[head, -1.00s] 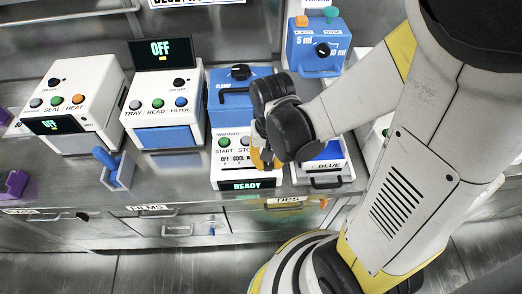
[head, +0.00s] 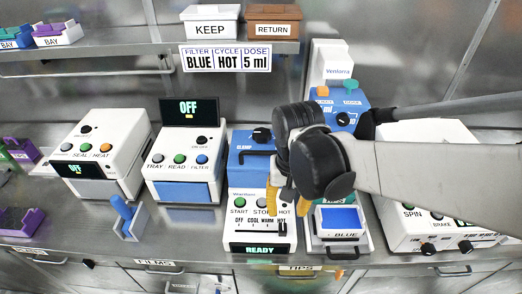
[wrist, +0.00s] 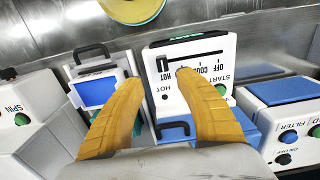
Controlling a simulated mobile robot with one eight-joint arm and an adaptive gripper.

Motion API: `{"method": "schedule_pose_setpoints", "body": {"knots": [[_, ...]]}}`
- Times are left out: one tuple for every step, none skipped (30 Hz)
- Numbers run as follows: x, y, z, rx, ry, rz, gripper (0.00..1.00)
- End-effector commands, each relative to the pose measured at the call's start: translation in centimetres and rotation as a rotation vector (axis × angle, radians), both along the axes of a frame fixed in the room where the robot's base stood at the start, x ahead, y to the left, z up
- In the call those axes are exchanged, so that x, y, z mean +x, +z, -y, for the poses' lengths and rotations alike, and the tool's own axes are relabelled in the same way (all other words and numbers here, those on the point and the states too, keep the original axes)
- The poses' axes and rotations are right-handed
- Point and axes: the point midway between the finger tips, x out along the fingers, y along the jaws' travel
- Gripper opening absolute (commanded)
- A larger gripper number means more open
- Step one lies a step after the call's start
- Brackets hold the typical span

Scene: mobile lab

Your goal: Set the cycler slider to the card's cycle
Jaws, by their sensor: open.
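The cycler (head: 234,205) is a blue and white machine with a START button, a slot marked OFF, COOL, WARM, HOT, and a READY display. Its black slider handle (head: 283,228) appears to stand at the HOT end, on the right. The wrist view shows the slider handle (wrist: 164,66) upside down, at the HOT end of the slot. The card (head: 227,58) on the shelf edge reads filter BLUE, cycle HOT, dose 5 ml. My gripper (head: 288,198) is open and empty, above the cycler's right side. Its yellow fingers (wrist: 157,78) show apart; contact with the handle cannot be told.
Right of the cycler is a machine with a blue tray (head: 340,218) marked BLUE. A blue dosing unit (head: 328,112) stands behind it, and a white SPIN machine (head: 415,215) farther right. Left are a filter reader (head: 180,160) and a sealer (head: 100,150). KEEP and RETURN bins sit above.

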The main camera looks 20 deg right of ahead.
Motion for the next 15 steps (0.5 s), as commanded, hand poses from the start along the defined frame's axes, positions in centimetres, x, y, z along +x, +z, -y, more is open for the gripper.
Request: {"method": "schedule_pose_setpoints", "body": {"knots": [[0.0, 0.7, 0.0, 0.000, 0.000, 0.000, 0.41], [0.0, 1.1, 0.0, 0.000, 0.000, 0.000, 0.41], [0.0, 1.6, 0.0, 0.000, 0.000, 0.000, 0.41], [0.0, 1.9, 0.0, 0.000, 0.000, 0.000, 0.41], [0.0, 2.1, 0.0, 0.000, 0.000, 0.000, 0.41], [0.0, 2.3, 0.0, 0.000, 0.000, 0.000, 0.41], [0.0, 2.5, 0.0, 0.000, 0.000, 0.000, 0.41], [0.0, 2.6, 0.0, 0.000, 0.000, 0.000, 0.41], [0.0, 2.7, 0.0, 0.000, 0.000, 0.000, 0.41], [0.0, 2.8, 0.0, 0.000, 0.000, 0.000, 0.41], [0.0, 2.8, 0.0, 0.000, 0.000, 0.000, 0.41], [0.0, 2.8, 0.0, 0.000, 0.000, 0.000, 0.41], [0.0, 2.8, 0.0, 0.000, 0.000, 0.000, 0.41], [0.0, 2.8, 0.0, 0.000, 0.000, 0.000, 0.41], [0.0, 2.8, 0.0, 0.000, 0.000, 0.000, 0.41]]}}
